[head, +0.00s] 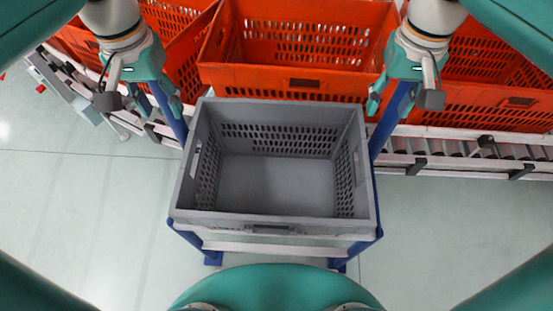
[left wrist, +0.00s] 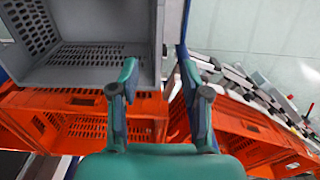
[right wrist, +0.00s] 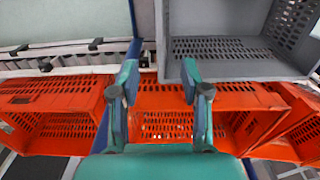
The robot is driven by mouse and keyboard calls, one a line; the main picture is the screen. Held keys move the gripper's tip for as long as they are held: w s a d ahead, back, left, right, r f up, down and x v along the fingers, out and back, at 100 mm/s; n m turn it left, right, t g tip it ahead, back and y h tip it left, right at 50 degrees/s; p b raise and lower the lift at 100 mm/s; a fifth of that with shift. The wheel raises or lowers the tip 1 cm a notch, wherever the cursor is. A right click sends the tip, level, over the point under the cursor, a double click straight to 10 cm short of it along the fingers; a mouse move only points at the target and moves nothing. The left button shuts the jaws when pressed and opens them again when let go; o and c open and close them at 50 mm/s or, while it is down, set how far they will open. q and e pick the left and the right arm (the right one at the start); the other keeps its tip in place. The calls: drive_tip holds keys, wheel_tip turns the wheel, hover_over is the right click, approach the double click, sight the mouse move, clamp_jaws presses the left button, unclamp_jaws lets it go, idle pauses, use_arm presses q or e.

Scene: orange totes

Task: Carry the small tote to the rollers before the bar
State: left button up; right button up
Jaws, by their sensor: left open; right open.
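The small grey tote (head: 275,222) stands upright and empty on a blue-legged stand (head: 205,245) in the middle of the head view. My left gripper (head: 160,98) is open by its far left corner, and my right gripper (head: 387,98) is open by its far right corner. In the left wrist view the tote's side wall (left wrist: 159,40) lines up between the open fingers (left wrist: 156,66). In the right wrist view the other wall (right wrist: 163,45) lines up between the fingers (right wrist: 160,70). Contact cannot be told. Rollers (head: 450,148) show behind, to the right. I cannot make out the bar.
Orange totes stand in a row behind the grey tote: a middle one (head: 240,75), a left one (head: 190,70) and a right one (head: 470,112). They cover much of the conveyor. A pale rail (head: 450,161) edges it. The floor (head: 80,200) at both sides is clear.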

sight(186, 153)
idle(0.3)
use_arm(q)
wheel_tip(186, 153, down, 17)
drive_tip(key=shift+r, duration=0.1)
use_arm(e)
wheel_tip(186, 153, down, 17)
drive_tip(key=shift+r, duration=0.1)
use_arm(q)
drive_tip(key=shift+c, duration=0.2)
clamp_jaws()
use_arm(e)
clamp_jaws()
